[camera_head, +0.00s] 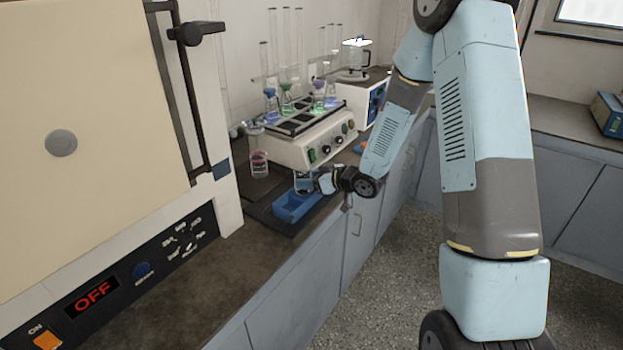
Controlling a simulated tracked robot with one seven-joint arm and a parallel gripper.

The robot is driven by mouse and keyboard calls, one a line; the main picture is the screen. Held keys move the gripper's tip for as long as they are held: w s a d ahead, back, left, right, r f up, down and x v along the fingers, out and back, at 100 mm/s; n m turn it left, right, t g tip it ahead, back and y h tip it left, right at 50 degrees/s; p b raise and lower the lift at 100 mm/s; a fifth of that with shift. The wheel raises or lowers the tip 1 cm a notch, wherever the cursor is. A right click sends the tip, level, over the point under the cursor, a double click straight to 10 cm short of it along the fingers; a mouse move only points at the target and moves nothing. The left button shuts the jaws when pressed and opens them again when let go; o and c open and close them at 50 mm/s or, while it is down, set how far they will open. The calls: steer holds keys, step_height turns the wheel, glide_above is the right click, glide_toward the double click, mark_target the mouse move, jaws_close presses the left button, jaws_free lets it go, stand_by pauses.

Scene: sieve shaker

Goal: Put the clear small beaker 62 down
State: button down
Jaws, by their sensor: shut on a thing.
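My gripper (315,183) is at the counter's front edge, at the end of my arm reaching in from the right. It is shut on a small clear beaker (302,184), seen small and partly hidden by the fingers. The beaker is over or just behind a blue open tray (296,206); I cannot tell whether it touches anything below. The number on it cannot be read.
A clear vessel with pink liquid (259,163) stands to the left. A white heating unit (305,142) with several flasks is behind. A large oven (100,130) reading OFF fills the left. Bare counter (215,275) lies in front of the tray.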

steer(key=shift+f, duration=0.2)
steer(key=shift+c, duration=2.2)
jaws_free()
steer(key=shift+r, duration=0.15)
steer(key=shift+r, duration=0.3)
steer(key=v, duration=1.2)
steer(key=s+d+r+m+t+h, duration=0.1)
steer(key=s+d+r+m+h, duration=0.15)
steer(key=d+r+h, duration=0.45)
steer(key=s+d+r+m+t+h, duration=0.1)
steer(key=s+d+r+m+h, duration=0.25)
steer(key=r, duration=0.55)
steer(key=s+r+m+g, duration=0.2)
steer(key=s+r, duration=0.1)
steer(key=s, duration=0.7)
steer(key=s+r+m+g, duration=0.2)
steer(key=s+r, duration=0.1)
steer(key=s, duration=0.8)
steer(key=shift+s+r+g, duration=0.25)
steer(key=shift+r+g, duration=0.15)
